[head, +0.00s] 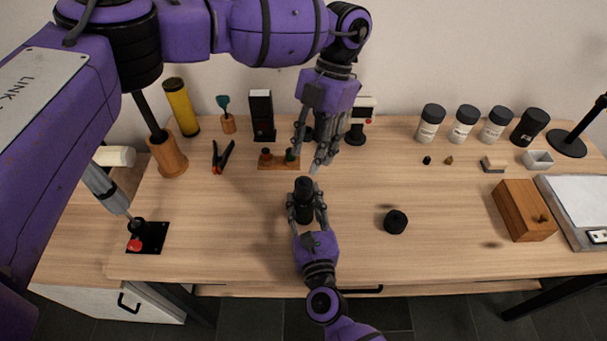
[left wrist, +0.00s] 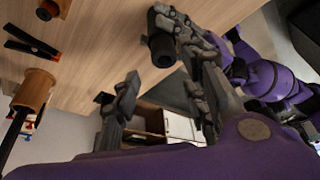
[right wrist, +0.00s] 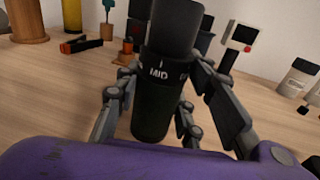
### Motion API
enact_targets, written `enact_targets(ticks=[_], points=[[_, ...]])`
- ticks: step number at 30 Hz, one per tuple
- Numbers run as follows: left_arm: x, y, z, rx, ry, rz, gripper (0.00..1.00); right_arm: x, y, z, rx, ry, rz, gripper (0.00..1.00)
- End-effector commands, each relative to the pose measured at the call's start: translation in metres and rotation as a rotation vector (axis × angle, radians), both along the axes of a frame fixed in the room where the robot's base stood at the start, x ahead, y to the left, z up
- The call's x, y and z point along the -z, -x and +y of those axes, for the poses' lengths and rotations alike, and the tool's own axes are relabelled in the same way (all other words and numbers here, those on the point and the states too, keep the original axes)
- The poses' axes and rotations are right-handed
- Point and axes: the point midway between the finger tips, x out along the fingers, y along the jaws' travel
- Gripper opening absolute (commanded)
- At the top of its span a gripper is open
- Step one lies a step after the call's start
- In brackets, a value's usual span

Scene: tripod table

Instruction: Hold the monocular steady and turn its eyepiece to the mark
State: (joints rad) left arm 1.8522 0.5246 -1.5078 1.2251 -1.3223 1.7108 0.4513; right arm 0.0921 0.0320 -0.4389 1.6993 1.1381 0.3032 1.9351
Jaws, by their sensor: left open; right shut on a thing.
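The black monocular (head: 303,188) stands upright near the middle of the table. My right gripper (head: 305,208) is shut around its body from the front. In the right wrist view the monocular (right wrist: 152,108) shows a ring with the white word MID and a small white mark above it; other lettering is cut off at the right. My left gripper (head: 311,157) is open and empty, pointing down just behind and above the monocular, apart from it. In the left wrist view the monocular's dark round end (left wrist: 163,50) shows beyond the spread fingers.
A black round cap-like piece (head: 395,221) lies right of the monocular. A wooden stand with small pegs (head: 279,162) and pliers (head: 222,156) lie behind left. A wooden box (head: 523,210) stands at the right. Several dark-lidded jars (head: 430,123) line the back. The front middle-right is clear.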

Motion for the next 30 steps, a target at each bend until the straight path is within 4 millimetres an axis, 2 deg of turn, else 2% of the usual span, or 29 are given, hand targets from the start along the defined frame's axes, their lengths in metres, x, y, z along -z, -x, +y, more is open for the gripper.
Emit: enact_targets(ticks=[3,10,15,23,30], points=[[0.023,0.008,0.007,0.001,0.000,0.003,0.40,0.001,0.000,0.000,0.000,0.001,0.001,0.01],[0.054,0.018,0.013,0.001,0.001,0.001,0.40,0.001,0.000,0.000,0.000,0.001,0.001,0.01],[0.062,0.020,0.015,0.001,0.002,-0.001,0.40,0.001,0.000,0.000,0.000,0.001,0.001,0.01],[0.062,0.021,0.015,0.001,0.003,-0.001,0.40,0.001,0.000,0.000,0.000,0.001,0.001,0.01],[0.062,0.020,0.016,0.001,0.001,-0.001,0.09,0.001,0.000,-0.001,0.001,0.001,0.001,0.01]])
